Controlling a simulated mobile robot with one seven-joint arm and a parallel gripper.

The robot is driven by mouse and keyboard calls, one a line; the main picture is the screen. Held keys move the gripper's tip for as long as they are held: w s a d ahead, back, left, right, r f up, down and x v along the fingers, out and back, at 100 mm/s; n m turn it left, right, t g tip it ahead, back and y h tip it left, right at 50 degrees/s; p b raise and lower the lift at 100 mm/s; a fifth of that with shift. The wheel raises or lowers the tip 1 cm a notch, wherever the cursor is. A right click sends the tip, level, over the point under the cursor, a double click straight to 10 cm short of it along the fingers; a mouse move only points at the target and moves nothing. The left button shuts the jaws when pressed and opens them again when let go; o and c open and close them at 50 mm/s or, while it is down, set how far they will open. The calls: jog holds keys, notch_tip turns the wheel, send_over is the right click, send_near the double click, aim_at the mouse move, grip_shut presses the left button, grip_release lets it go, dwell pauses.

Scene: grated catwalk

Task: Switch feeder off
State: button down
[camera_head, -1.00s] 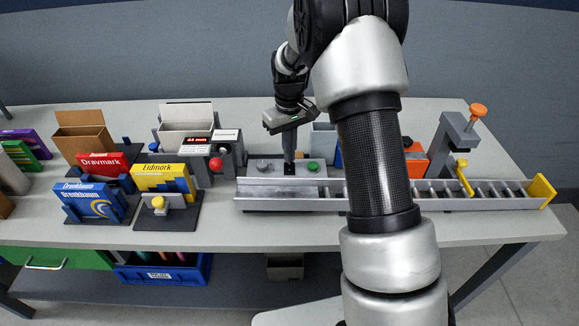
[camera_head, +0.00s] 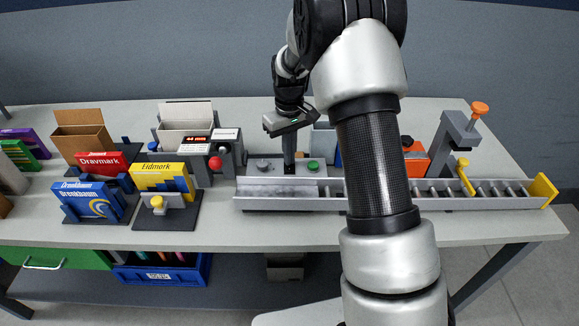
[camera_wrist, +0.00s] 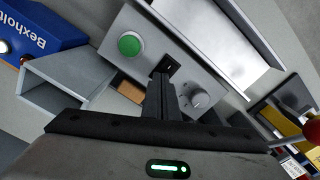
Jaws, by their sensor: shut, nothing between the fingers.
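The feeder's grey control panel (camera_head: 244,170) stands behind the metal channel and carries a green button (camera_head: 313,165), a grey knob (camera_head: 263,165) and a black switch between them. In the wrist view the green button (camera_wrist: 129,44) is at upper left, the knob (camera_wrist: 201,98) at lower right and the black switch (camera_wrist: 174,64) just beyond my fingertips. My gripper (camera_head: 289,169) is shut and empty, pointing down at the switch. The fingers partly cover the switch; whether they touch it, and which way it is set, I cannot tell.
A long metal channel (camera_head: 290,205) runs along the front, with a roller track to the right. A red-knobbed device (camera_head: 216,163), a yellow Eidmark box (camera_head: 158,176) and other boxes stand left. In the wrist view a blue Bexholt box (camera_wrist: 36,32) and a grey open bin lie left.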

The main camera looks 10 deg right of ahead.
jog(key=shift+f, duration=0.2)
jog(key=shift+r, duration=0.2)
notch_tip(320, 180, up, 7)
jog(key=p, duration=0.4)
jog(key=shift+p, duration=0.35)
jog(key=shift+f, duration=0.15)
jog(key=s+r+m+t+p, duration=0.1)
jog(key=s+r, duration=0.5)
jog(key=r, duration=0.3)
jog(key=s+r+m+t+p, duration=0.1)
jog(key=s+r+t, duration=0.1)
jog(key=s+r, duration=0.6)
jog(key=s+r+m+t+p, duration=0.1)
jog(key=s+r, duration=0.5)
jog(key=s, duration=1)
jog(key=shift+r+m+t, duration=0.2)
jog(key=shift+m+t, duration=0.2)
jog(key=shift+t, duration=0.4)
